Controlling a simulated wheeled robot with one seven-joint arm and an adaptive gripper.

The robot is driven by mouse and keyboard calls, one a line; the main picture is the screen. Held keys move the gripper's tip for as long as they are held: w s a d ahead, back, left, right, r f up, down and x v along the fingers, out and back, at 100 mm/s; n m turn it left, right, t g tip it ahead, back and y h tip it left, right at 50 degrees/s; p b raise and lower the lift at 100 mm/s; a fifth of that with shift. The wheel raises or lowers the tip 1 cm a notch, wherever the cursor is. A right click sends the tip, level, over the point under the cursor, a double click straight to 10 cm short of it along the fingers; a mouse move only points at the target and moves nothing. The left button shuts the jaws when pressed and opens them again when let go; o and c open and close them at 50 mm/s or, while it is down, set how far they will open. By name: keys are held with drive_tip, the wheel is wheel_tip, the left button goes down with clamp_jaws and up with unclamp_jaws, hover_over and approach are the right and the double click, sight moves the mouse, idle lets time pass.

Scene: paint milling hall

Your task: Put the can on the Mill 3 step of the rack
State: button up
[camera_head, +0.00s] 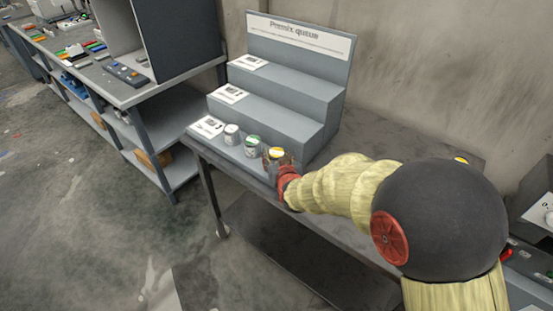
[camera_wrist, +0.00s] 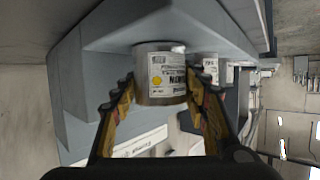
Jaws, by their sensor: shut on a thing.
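The rack (camera_head: 309,90), a grey stepped stand headed "Premix queue", stands on a dark table. Each of its three steps has a white card at the left end, too small to read. A metal can with a yellow lid (camera_head: 276,152) is at the right of the lowest step. My gripper (camera_head: 280,163) is shut on this can from the front right. In the wrist view the can (camera_wrist: 162,75) shows a white label with a yellow diamond between the two fingers (camera_wrist: 163,92). I cannot tell whether its base touches the step.
A green-lidded can (camera_head: 252,146) and a white-lidded can (camera_head: 231,135) stand on the lowest step, left of the held can. The middle (camera_head: 275,110) and top steps (camera_head: 290,78) hold only cards. A cluttered workbench (camera_head: 130,90) stands to the left, a wall behind.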

drive_tip(key=shift+r, duration=0.1)
drive_tip(key=o, duration=1.3)
drive_tip(key=shift+f, duration=0.2)
drive_tip(key=shift+c, duration=0.2)
drive_tip(key=shift+o, duration=0.2)
drive_tip(key=shift+r, duration=0.2)
drive_tip(key=shift+s+r, duration=0.15)
drive_tip(key=shift+s, duration=0.1)
drive_tip(key=s+d+r+g+p, duration=0.2)
drive_tip(key=s+d+r, duration=0.35)
drive_tip(key=s, duration=0.35)
drive_tip(key=s+d+r+g+p, duration=0.15)
drive_tip(key=s+d+r, duration=0.25)
drive_tip(key=s+r, duration=0.4)
drive_tip(key=s+d+r+m+g+h, duration=0.1)
drive_tip(key=s+d, duration=0.4)
drive_tip(key=s, duration=0.5)
drive_tip(key=s+d+r+m+g+h, duration=0.1)
drive_tip(key=s+d+g, duration=0.2)
drive_tip(key=s, duration=0.7)
drive_tip(key=shift+s+d+r+h, duration=0.2)
drive_tip(key=shift+s+d+h, duration=0.15)
drive_tip(key=shift+d, duration=0.65)
